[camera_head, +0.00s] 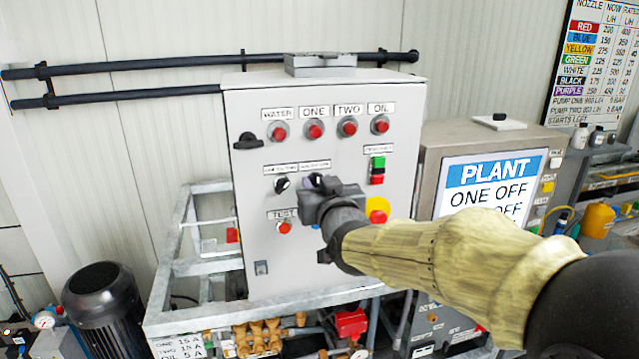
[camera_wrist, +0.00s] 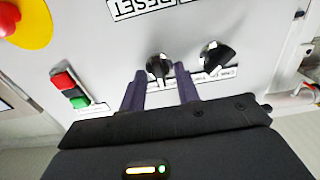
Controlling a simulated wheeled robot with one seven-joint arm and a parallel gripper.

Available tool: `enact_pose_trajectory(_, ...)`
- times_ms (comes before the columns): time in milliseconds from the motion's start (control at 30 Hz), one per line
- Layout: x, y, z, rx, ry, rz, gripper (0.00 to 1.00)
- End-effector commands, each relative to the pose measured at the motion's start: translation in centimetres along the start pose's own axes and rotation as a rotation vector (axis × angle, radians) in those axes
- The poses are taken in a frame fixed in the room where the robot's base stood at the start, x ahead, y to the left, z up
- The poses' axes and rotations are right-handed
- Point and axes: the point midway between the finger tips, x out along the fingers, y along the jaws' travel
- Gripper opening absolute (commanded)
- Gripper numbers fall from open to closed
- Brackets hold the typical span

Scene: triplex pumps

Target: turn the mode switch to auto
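Two small black rotary switches sit side by side on the grey control panel (camera_head: 350,255). In the wrist view, one switch knob (camera_wrist: 158,67) is between my gripper's two purple fingertips, with a gap showing on either side. The other knob (camera_wrist: 215,56) is to its right; in the head view it is the left knob (camera_head: 282,184). The labels beside them are too small to read surely, so I cannot tell which names the mode. My gripper (camera_wrist: 160,72) is open and faces the panel; in the head view it hides most of the right knob.
A red and green push-button block (camera_wrist: 71,88) and a red button on yellow (camera_head: 378,210) are near my gripper. Red buttons line the panel's top, and a red TEST button (camera_head: 284,227) sits below. A PLANT screen (camera_head: 492,185) stands to the right.

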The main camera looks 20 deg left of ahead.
Motion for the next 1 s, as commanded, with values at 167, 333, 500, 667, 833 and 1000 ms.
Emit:
enact_pose_trajectory(167, -0.03, 0.0, 0.01, 0.0, 0.0, 0.0, 0.12)
enact_pose_trajectory(333, -0.04, 0.0, 0.01, 0.0, -0.001, 0.0, 0.0)
enact_pose_trajectory(500, -0.05, 0.0, 0.06, 0.007, -0.001, 0.0, 0.0)
enact_pose_trajectory(667, -0.06, 0.01, 0.21, 0.038, -0.001, 0.0, 0.0)
enact_pose_trajectory(833, -0.05, 0.1, 0.37, 0.11, 0.0, 0.001, 0.0)
enact_pose_trajectory(1000, -0.05, 0.14, 0.5, 0.223, 0.002, 0.001, 0.0)
